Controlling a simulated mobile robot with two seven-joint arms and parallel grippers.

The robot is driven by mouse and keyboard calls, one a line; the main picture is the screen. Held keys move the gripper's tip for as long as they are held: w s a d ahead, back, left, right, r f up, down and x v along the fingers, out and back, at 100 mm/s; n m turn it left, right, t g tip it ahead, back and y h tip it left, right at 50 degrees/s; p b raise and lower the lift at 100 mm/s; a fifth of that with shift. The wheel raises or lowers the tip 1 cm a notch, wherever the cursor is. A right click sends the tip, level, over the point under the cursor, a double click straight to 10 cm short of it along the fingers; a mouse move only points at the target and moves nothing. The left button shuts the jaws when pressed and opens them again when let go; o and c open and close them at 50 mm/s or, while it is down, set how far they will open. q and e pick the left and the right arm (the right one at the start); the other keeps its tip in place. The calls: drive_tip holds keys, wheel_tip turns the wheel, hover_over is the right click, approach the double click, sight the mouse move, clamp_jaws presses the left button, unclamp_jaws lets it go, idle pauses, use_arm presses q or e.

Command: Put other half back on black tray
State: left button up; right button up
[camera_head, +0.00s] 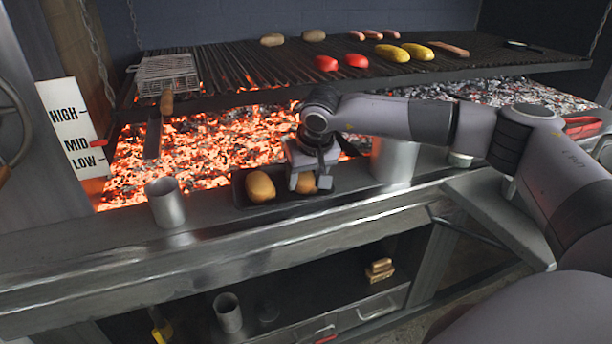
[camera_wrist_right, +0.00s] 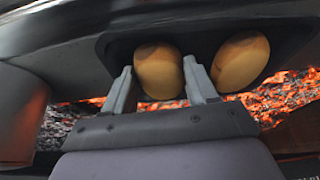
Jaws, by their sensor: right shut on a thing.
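The black tray (camera_head: 239,194) lies on the metal ledge in front of the embers; its dark surface also shows in the right wrist view (camera_wrist_right: 205,38). One bun half (camera_head: 261,186) rests on the tray's left side, and it also shows at the right in the wrist view (camera_wrist_right: 240,61). My right gripper (camera_head: 308,184) is low over the tray's right side, shut on the other bun half (camera_wrist_right: 158,70), which sits between its two fingers. Whether this half touches the tray is unclear. My left gripper is not in view.
A metal cup (camera_head: 166,202) stands left of the tray, and a larger metal pot (camera_head: 396,160) stands right, close under my right arm. Glowing embers (camera_head: 215,145) lie behind. The raised grate (camera_head: 230,70) holds vegetables, sausages, two buns and a wire basket (camera_head: 167,72).

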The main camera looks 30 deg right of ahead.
drive_tip(key=o, duration=0.8)
drive_tip(key=shift+f, duration=0.1)
